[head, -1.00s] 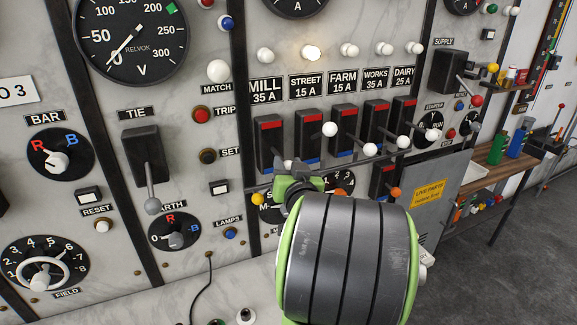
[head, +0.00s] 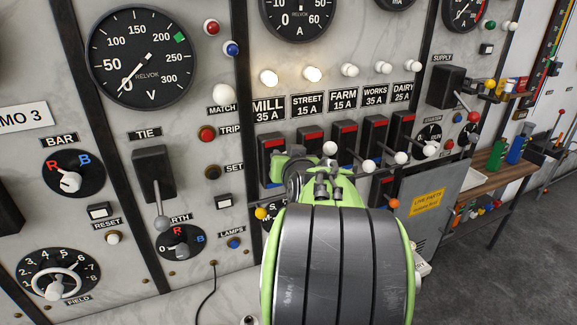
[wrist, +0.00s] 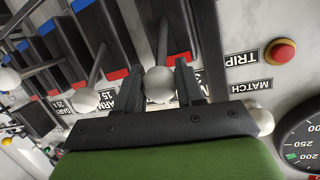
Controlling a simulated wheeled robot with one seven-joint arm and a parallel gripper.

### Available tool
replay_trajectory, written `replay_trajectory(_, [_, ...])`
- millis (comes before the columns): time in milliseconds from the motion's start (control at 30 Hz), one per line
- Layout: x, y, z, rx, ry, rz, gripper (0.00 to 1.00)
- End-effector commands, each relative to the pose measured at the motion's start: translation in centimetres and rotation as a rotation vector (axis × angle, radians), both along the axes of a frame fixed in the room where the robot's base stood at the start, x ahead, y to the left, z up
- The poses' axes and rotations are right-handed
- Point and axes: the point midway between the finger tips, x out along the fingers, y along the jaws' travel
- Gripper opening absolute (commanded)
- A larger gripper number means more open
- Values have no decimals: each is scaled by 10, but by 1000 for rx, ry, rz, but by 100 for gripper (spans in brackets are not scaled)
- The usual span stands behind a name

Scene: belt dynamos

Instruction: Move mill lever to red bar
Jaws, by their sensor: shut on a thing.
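The mill lever's white ball knob (wrist: 159,84) sits between my gripper's dark fingers (wrist: 157,70) in the wrist view, with its rod running up the picture. My gripper is shut on this knob. The mill switch's red bar (wrist: 180,58) lies close beside the fingers there. In the head view the mill switch (head: 271,155) shows its red bar (head: 272,143) at its top, under the MILL 35 A label (head: 268,109).
The street lever's knob (head: 330,148) stands close to the right of my gripper. Farm (head: 368,166), works (head: 400,158) and dairy (head: 432,148) knobs follow further right. The red TRIP button (head: 206,133) and the tie lever (head: 161,222) are to the left.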

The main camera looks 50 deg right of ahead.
Motion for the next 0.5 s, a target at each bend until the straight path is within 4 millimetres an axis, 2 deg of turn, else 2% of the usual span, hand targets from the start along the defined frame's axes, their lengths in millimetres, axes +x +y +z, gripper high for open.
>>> replay_trajectory(67, [1, -1, 6, -10, -10, -1, 0])
replay_trajectory(500, [2, -2, 9, -12, -11, -1, 0])
